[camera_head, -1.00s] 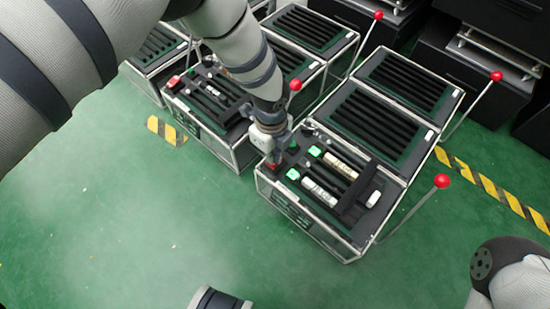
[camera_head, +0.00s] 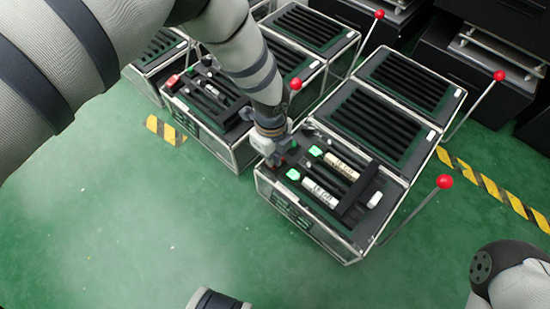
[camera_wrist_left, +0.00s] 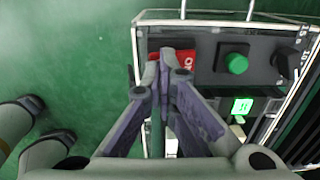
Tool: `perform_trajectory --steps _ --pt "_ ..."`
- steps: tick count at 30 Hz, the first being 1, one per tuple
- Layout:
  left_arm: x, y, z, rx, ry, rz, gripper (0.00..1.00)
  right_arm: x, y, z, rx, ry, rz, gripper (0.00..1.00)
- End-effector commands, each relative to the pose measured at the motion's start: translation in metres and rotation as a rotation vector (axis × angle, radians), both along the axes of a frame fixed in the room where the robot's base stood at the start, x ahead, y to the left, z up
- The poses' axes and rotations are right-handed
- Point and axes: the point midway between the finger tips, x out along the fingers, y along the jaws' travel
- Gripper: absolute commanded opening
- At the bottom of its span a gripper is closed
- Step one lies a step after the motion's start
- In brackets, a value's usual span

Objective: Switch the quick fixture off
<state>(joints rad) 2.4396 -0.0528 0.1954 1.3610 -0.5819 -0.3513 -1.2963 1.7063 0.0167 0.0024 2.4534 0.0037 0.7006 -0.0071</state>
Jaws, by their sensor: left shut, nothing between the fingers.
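The near fixture (camera_head: 345,240) is a clear-sided black box with vials, lit green indicators and a red-balled lever at its right. My left gripper (camera_head: 280,160) is at the box's left corner. In the left wrist view, the left gripper (camera_wrist_left: 166,62) is shut and empty, with its fingertips over a red switch (camera_wrist_left: 187,58) with white lettering. The fingertips hide part of the switch, and I cannot tell whether they touch it. A green knob (camera_wrist_left: 236,63) and a black knob (camera_wrist_left: 287,61) sit to its right. A green lamp (camera_wrist_left: 242,106) is lit. My right gripper is out of view.
A similar fixture (camera_head: 235,157) stands to the left, with its own red-balled lever (camera_head: 295,84). The near fixture's lever (camera_head: 444,182) sticks up at the right. Yellow-black tape (camera_head: 500,195) marks the green floor (camera_head: 130,240), which is clear in front.

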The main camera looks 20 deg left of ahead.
Motion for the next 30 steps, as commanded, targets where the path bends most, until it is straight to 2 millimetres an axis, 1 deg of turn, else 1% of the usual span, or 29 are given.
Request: perform_trajectory --steps 13,16,20,30 --pt "0.0 0.0 -0.007 0.0 0.0 0.0 0.0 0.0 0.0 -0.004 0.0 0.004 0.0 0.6" --pt "0.0 0.0 -0.005 0.0 -0.001 0.0 0.0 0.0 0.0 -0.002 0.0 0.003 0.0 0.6" --pt "0.001 0.0 0.005 0.0 -0.003 0.0 0.0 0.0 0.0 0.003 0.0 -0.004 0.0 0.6" --pt "0.001 0.0 0.042 0.0 -0.003 0.0 0.0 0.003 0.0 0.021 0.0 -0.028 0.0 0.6"
